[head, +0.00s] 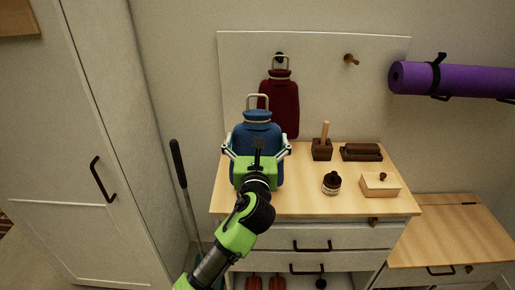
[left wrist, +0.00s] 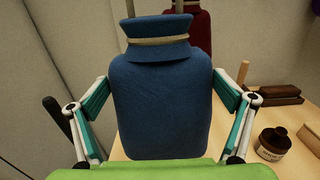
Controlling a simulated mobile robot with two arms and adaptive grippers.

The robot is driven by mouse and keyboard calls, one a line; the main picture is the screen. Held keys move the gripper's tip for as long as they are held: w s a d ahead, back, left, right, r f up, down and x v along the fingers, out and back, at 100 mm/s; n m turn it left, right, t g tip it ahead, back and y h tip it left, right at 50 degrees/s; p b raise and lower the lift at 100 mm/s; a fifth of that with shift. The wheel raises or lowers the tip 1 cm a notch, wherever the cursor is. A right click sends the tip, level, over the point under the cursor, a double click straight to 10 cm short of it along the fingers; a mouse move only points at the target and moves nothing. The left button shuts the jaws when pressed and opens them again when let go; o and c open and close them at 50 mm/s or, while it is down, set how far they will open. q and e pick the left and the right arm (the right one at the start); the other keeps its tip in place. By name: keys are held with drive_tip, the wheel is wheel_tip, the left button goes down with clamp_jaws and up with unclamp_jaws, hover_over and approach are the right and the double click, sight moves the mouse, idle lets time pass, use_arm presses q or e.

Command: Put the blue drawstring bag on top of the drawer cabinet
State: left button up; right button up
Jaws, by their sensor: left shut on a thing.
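The blue drawstring bag (head: 257,127) is upright in front of the back board, with its cord loop at the top. It also fills the middle of the left wrist view (left wrist: 160,100). My left gripper (head: 257,146) is shut on the blue bag, with one finger on each side of it. The drawer cabinet (head: 300,200) has a pale wooden top and white drawers with dark handles. The bag is over the left part of this top in the head view; its lower end is hidden by my gripper, so I cannot tell whether it touches. My right gripper is not in view.
A dark red bag (head: 284,103) hangs from a peg behind the blue bag. On the cabinet top are a wooden block with a handle (head: 322,148), a brush (head: 361,152), a dark jar (head: 332,183) and a small box (head: 380,186). The front middle is clear.

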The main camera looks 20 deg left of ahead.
use_arm(q)
drive_tip(key=shift+d+f, duration=0.1)
drive_tip(key=shift+f, duration=1.1)
drive_tip(key=o, duration=1.8)
drive_tip(key=shift+f, duration=0.2)
drive_tip(key=shift+c, duration=0.2)
drive_tip(key=shift+s, duration=0.1)
drive_tip(key=shift+r, duration=0.1)
drive_tip(key=v, duration=1.2)
drive_tip(key=shift+b, duration=0.4)
